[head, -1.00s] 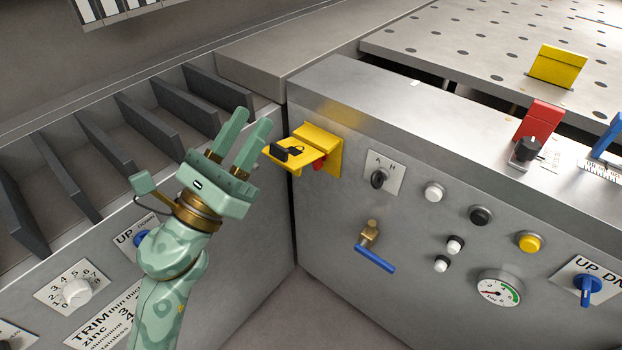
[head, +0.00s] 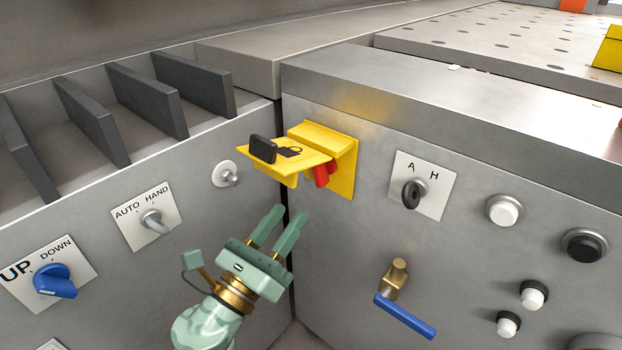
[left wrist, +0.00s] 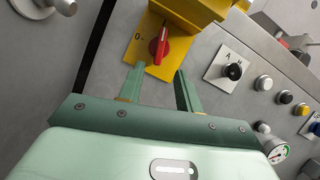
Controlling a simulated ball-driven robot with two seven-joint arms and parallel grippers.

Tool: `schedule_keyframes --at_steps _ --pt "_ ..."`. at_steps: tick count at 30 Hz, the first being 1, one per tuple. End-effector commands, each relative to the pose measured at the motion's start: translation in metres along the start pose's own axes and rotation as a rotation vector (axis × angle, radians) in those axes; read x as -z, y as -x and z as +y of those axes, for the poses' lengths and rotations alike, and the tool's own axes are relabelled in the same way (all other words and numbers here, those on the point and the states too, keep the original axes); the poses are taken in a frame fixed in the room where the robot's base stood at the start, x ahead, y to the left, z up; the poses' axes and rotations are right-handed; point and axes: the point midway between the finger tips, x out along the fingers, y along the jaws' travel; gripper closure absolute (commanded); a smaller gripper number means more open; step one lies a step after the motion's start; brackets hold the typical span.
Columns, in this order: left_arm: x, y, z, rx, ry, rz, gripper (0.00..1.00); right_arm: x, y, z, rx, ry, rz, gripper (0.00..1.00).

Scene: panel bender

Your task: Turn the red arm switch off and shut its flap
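The red arm switch (head: 322,174) sits on a yellow plate (head: 343,172) on the front of the grey cabinet. Its yellow flap (head: 300,158) is raised and sticks out level above the switch, with a black grip (head: 263,149) on it. In the left wrist view the red knob (left wrist: 160,46) stands close to upright, with a "0" mark to its left. My left gripper (head: 280,222) is open and empty, below and left of the switch, its fingers pointing up toward it. In the left wrist view the fingertips (left wrist: 157,72) are just below the knob, apart from it. My right gripper is not in view.
An A/H selector (head: 411,193) is right of the switch, and a blue-handled valve (head: 404,314) is below it. Push buttons (head: 503,210) are further right. On the left panel are an AUTO/HAND switch (head: 154,222) and a small metal knob (head: 228,175).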

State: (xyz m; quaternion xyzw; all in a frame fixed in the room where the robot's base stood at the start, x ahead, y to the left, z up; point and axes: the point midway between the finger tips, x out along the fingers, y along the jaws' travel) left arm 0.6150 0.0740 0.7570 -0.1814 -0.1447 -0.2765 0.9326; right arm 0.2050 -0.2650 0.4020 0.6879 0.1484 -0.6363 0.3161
Motion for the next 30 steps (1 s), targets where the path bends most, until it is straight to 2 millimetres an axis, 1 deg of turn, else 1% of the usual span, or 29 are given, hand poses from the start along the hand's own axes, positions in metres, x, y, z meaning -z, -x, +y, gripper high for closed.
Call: schedule_keyframes --at_steps 1,3,6,10,15,23,24,26,27,30 --pt "-0.004 -0.015 -0.001 0.002 -0.002 -0.005 0.65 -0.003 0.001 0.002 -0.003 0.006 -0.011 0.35" --pt "-0.003 -0.032 -0.001 0.001 -0.002 -0.005 0.65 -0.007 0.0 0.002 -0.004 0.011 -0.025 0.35" --pt "-0.002 -0.053 0.0 0.0 0.0 -0.003 0.65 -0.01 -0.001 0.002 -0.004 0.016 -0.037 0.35" --pt "0.0 -0.072 0.001 -0.001 0.0 -0.001 0.65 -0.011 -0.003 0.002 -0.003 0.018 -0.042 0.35" --pt "0.001 -0.085 0.0 -0.001 0.001 0.0 0.65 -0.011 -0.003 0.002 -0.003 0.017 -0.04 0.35" --pt "0.001 -0.086 0.001 -0.001 0.001 0.001 0.65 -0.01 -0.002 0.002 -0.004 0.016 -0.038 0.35" --pt "0.001 -0.086 0.001 -0.001 0.001 0.001 0.71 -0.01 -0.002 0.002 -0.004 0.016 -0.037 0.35" --pt "0.001 -0.086 0.001 -0.001 0.001 0.001 0.88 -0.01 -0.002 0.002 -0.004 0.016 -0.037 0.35" --pt "0.001 -0.086 0.001 -0.001 0.001 0.001 0.99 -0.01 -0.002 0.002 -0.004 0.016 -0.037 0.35" --pt "0.001 -0.086 0.001 -0.001 0.0 0.001 1.0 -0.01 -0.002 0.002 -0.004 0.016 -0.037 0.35"
